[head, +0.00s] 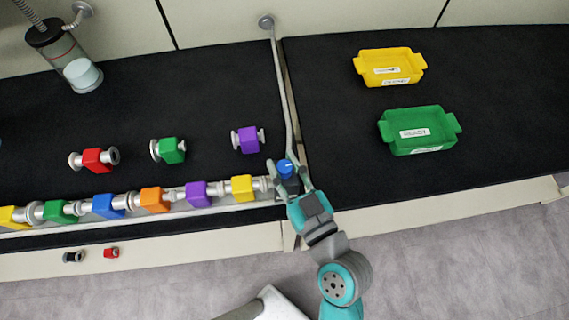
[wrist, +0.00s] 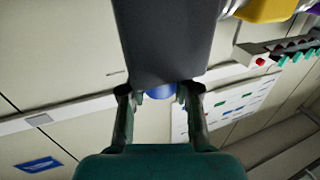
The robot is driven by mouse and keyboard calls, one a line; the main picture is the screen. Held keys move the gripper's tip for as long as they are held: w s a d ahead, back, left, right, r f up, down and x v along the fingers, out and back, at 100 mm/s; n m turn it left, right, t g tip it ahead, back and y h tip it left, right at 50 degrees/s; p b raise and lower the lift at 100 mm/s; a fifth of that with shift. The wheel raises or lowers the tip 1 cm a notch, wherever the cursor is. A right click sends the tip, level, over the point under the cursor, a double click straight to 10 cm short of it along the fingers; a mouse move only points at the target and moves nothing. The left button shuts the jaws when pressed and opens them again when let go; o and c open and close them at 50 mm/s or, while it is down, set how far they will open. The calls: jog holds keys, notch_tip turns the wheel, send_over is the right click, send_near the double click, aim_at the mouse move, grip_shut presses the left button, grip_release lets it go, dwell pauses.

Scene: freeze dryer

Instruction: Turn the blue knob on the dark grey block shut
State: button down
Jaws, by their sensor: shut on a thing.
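The blue knob (head: 285,168) sits at the right end of the row of coloured blocks, beside the pipe on the bench. My gripper (head: 289,172) reaches in from the front, with one finger on each side of the knob, shut on it. In the wrist view the blue knob (wrist: 161,91) shows small between the fingertips of my gripper (wrist: 160,95). The dark grey block (wrist: 165,40) fills the top middle there. In the head view the block is mostly hidden by my gripper. The knob's pointer direction is hard to tell.
A yellow block (head: 242,188) joins the row just left of the knob. A thin pipe (head: 283,90) runs back to the wall. Loose red (head: 97,160), green (head: 172,151) and purple (head: 249,140) fittings lie behind. Yellow (head: 390,67) and green (head: 418,131) trays stand on the right bench.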

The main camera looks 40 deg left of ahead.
aim_at(285, 166)
jog(key=n+g, duration=0.2)
jog(key=g, duration=0.1)
jog(key=n+g+y, duration=0.1)
jog(key=n+g, duration=0.1)
jog(key=g, duration=0.1)
jog(key=shift+w, duration=0.15)
jog(key=n+g, duration=0.2)
jog(key=g, duration=0.1)
jog(key=n+g, duration=0.1)
jog(key=g, duration=0.2)
jog(key=shift+n, duration=0.4)
jog(key=n+g+h, duration=0.3)
jog(key=n+g, duration=0.1)
jog(key=g, duration=0.1)
jog(key=shift+g, duration=0.4)
jog(key=shift+f+n+g+h, duration=0.1)
jog(key=shift+n+g+h, duration=1.55)
jog(key=shift+h, duration=0.25)
jog(key=c, duration=0.8)
grip_release()
notch_tip(285, 166, up, 10)
jog(key=shift+r, duration=0.1)
